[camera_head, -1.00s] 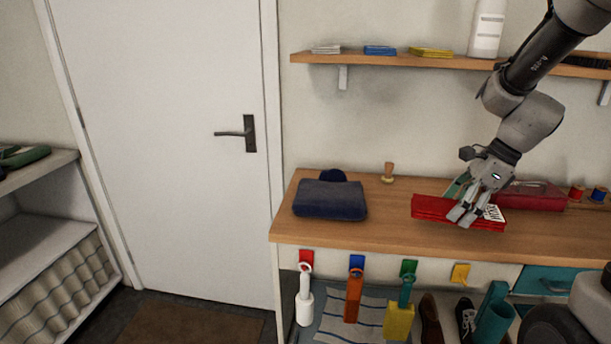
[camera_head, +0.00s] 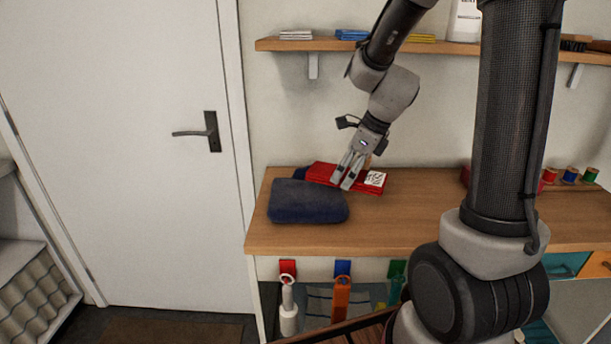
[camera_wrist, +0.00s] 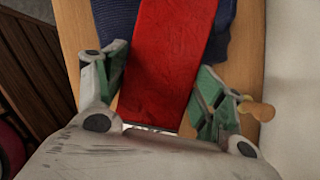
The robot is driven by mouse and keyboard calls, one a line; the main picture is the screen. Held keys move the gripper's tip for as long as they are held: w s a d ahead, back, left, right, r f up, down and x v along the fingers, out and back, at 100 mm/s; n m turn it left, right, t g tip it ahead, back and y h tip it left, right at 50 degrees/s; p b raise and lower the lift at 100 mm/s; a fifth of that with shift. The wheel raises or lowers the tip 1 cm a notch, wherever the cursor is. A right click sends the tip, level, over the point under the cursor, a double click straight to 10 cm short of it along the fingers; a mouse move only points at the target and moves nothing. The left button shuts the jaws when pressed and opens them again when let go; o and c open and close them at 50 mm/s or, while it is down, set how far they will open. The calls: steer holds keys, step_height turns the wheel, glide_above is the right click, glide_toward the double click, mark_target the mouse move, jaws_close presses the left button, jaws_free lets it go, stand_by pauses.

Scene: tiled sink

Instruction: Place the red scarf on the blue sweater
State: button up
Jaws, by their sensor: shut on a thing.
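The folded red scarf (camera_head: 322,173) is held in my gripper (camera_head: 353,183), with a white printed label at its right end. In the wrist view the scarf (camera_wrist: 168,60) runs between the two fingers of my gripper (camera_wrist: 160,92). The folded dark blue sweater (camera_head: 308,203) lies at the left end of the wooden counter. The scarf is behind and to the right of the sweater in the head view, its left part near the sweater's back edge. In the wrist view the far part of the scarf overlaps the sweater (camera_wrist: 116,22). I cannot tell whether they touch.
The wooden counter (camera_head: 420,228) is clear to the right of the sweater. A wooden-handled thing (camera_wrist: 258,110) stands close beside my gripper. Several thread spools (camera_head: 570,175) stand at the right. A shelf (camera_head: 440,47) hangs above, and the wall is behind.

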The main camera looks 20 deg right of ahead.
glide_above(309, 185)
steer(key=shift+f, duration=1.8)
steer(key=o, duration=1.1)
steer(key=shift+f, duration=0.15)
steer(key=shift+c, duration=0.2)
